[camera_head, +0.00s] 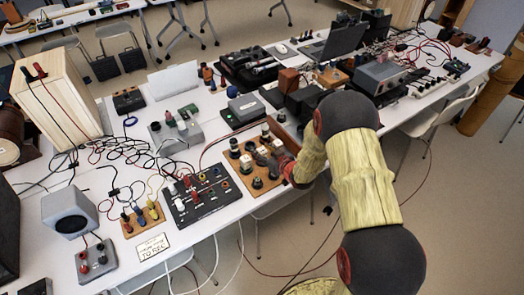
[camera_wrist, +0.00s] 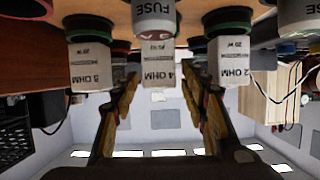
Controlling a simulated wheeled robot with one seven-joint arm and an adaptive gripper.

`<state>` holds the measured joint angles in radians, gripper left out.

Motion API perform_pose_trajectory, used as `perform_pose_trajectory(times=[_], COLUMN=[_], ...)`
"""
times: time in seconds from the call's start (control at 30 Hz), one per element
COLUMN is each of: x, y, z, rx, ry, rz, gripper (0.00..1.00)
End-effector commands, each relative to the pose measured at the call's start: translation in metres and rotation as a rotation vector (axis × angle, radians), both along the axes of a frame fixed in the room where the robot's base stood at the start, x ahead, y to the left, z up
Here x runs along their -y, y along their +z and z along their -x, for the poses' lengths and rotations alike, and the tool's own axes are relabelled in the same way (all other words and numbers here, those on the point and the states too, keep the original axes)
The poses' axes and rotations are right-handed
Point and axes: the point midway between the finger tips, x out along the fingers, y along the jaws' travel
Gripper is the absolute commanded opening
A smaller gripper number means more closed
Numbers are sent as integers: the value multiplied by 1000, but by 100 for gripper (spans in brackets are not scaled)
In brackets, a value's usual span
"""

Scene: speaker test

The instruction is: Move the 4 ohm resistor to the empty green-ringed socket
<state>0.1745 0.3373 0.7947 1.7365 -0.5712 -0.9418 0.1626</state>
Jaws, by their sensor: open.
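The 4 ohm resistor (camera_wrist: 160,69) is a white labelled block in the middle of the wrist view, which appears upside down. My gripper (camera_wrist: 160,84) is open, with one finger on each side of this block. I cannot tell whether either finger touches it. The 8 ohm resistor (camera_wrist: 91,66) is to its left and the 2 ohm resistor (camera_wrist: 230,61) to its right. In the head view, my gripper (camera_head: 277,160) reaches the wooden socket board (camera_head: 242,179) from the right and hides part of it. I cannot make out which socket is empty.
Fuse holders (camera_wrist: 154,12) stand close beside the resistors. A black panel with coloured jacks (camera_head: 205,195) is left of the board, with loose cables around it. A grey box (camera_head: 244,108) stands behind. The floor in front of the table edge is mostly clear.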

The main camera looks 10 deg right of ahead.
Motion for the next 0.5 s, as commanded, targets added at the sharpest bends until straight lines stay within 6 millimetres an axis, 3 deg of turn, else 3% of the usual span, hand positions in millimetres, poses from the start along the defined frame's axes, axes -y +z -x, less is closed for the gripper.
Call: perform_pose_trajectory(times=[0.37,0.5], x=[0,8], y=[8,17], z=[0,20], rx=[0,-2], ry=[0,-4], rz=[0,0], gripper=[45,45])
